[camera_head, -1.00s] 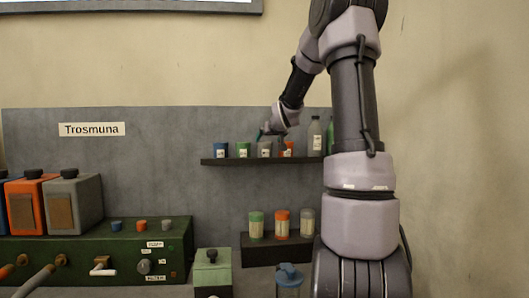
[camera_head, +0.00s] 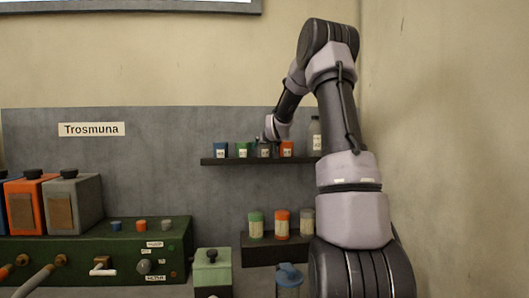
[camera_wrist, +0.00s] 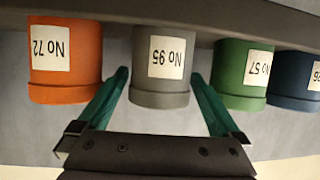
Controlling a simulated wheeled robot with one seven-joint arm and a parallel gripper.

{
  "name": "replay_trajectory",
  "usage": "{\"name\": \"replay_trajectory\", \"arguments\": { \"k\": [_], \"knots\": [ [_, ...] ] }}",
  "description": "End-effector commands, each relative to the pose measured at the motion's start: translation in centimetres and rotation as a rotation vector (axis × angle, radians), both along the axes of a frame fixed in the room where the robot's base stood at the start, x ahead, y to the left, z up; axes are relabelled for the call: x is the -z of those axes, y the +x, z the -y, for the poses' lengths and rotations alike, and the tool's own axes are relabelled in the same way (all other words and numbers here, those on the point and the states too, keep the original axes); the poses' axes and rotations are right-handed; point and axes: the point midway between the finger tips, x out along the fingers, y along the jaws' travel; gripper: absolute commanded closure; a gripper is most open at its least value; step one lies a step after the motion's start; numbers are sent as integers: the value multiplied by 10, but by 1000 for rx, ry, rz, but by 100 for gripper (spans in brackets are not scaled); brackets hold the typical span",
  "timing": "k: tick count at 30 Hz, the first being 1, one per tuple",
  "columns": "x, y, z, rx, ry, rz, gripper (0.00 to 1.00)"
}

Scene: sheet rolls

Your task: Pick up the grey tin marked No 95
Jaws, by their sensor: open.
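The grey tin marked No 95 (camera_wrist: 160,65) stands in the middle of the wrist view, where its label appears upside down. In the head view the grey tin (camera_head: 264,152) stands on the upper shelf, partly hidden by my gripper. My gripper (camera_wrist: 160,80) is open, with one green finger to each side of the tin and a small gap visible on both sides. In the head view my gripper (camera_head: 263,141) is at the tin's top. I cannot tell how deep the fingers reach along it.
An orange tin No 72 (camera_wrist: 65,60) and a green tin No 57 (camera_wrist: 242,75) stand close beside the grey one. A blue tin (camera_head: 221,149) and a clear bottle (camera_head: 315,134) share the upper shelf (camera_head: 225,161). Several jars stand on a lower shelf (camera_head: 262,256).

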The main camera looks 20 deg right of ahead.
Motion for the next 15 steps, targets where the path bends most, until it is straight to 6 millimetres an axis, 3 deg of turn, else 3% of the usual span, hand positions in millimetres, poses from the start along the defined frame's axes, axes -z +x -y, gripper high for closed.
{"name": "replay_trajectory", "arguments": {
  "k": [2, 9, 15],
  "knots": [
    [0, 0, 0, 0, 0, 0, 0],
    [0, 0, 0, 0, 0, 0, 86],
    [-1, 0, 0, 0, -1, 1, 86]
  ]
}}
